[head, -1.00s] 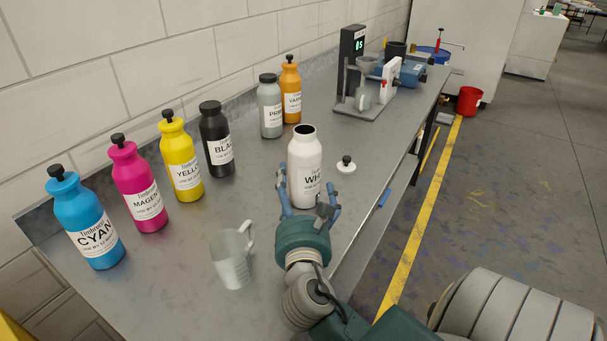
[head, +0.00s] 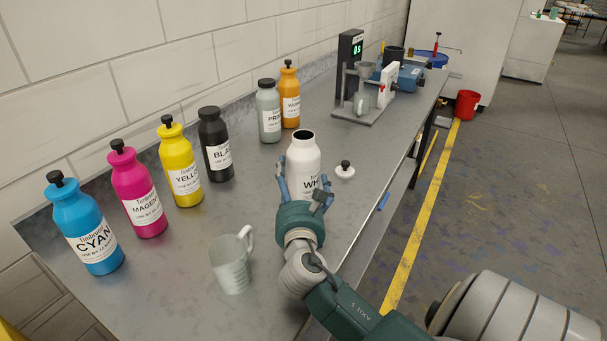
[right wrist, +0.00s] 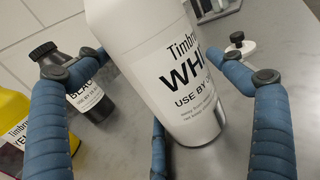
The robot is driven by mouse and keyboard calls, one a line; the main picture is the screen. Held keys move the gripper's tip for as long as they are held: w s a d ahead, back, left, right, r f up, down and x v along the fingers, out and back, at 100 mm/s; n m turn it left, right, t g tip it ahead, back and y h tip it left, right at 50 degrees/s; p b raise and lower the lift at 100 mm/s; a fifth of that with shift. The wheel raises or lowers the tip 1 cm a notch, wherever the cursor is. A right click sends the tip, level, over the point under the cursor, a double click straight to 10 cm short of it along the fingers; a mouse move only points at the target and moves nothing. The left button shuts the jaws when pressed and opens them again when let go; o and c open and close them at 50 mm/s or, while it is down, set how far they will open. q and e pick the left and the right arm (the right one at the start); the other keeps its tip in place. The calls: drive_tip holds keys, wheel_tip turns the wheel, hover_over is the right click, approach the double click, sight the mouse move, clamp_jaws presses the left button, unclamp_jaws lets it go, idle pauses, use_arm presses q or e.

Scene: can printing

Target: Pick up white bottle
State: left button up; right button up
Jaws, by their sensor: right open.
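The white bottle (head: 304,158) stands upright and uncapped on the grey bench, with a dark opening at its top. My right gripper (head: 300,185) is open in front of it, its blue fingers spread to either side of the bottle. In the right wrist view the white bottle (right wrist: 165,75) fills the middle, between the fingers of the right gripper (right wrist: 160,100). I see no finger closed on it, and the lower fingers partly show in front of its base. My left gripper is not in view.
A white cap (head: 345,171) lies right of the bottle. A clear jug (head: 231,265) stands front left. Cyan (head: 92,232), magenta (head: 138,195), yellow (head: 180,165) and black (head: 215,147) bottles line the wall. A scale (head: 352,62) stands farther back. The bench's right edge is close.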

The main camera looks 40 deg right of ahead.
drive_tip(key=c, duration=1.6)
drive_tip(key=shift+r, duration=0.15)
drive_tip(key=shift+c, duration=0.7)
drive_tip(key=shift+w+r, duration=0.1)
drive_tip(key=shift+r, duration=0.55)
wheel_tip(320, 180, up, 18)
drive_tip(key=p, duration=0.4)
hover_over(296, 135)
drive_tip(key=shift+r, duration=0.25)
